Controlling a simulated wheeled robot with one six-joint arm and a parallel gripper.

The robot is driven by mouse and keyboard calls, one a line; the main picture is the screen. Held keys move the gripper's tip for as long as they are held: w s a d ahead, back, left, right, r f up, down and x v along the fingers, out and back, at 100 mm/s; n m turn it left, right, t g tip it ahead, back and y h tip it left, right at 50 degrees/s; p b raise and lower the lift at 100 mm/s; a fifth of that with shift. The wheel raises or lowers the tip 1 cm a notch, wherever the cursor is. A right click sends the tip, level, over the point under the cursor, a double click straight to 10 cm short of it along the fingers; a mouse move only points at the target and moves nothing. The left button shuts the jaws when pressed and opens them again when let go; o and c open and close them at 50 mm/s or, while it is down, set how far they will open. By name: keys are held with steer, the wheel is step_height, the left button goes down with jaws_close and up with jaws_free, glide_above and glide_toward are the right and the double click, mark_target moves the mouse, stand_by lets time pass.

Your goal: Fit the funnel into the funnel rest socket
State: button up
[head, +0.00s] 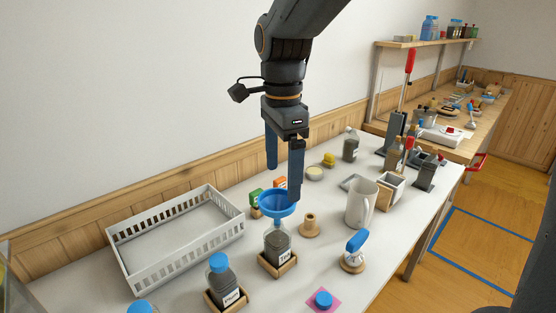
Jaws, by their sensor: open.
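The blue funnel (275,206) sits in the mouth of a clear jar (277,243) with dark contents and a label, its wide bowl facing up. The jar stands in a square wooden holder (277,266). My gripper (284,183) points down at the funnel with its two dark fingers apart. The right finger's tip overlaps the funnel's rim in the picture; whether it touches cannot be told. A small round wooden stand with an upright collar (310,226), which looks like the funnel rest socket, is just right of the jar, with nothing in it.
A white slatted basket (178,266) stands at left. A blue-lidded jar (222,285) is in front. A white pitcher (361,204), a blue-handled tool on a round base (354,250) and a blue cap on a pink square (323,300) are at right. Small coloured boxes (280,184) stand behind the funnel.

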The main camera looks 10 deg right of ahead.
mark_target(281, 199)
steer(key=shift+f+p, duration=0.4)
steer(key=shift+f, duration=3.45)
steer(key=c, duration=1.4)
steer(key=shift+r+p, duration=0.45)
steer(key=shift+p, duration=0.1)
steer(key=shift+r+p, duration=0.9)
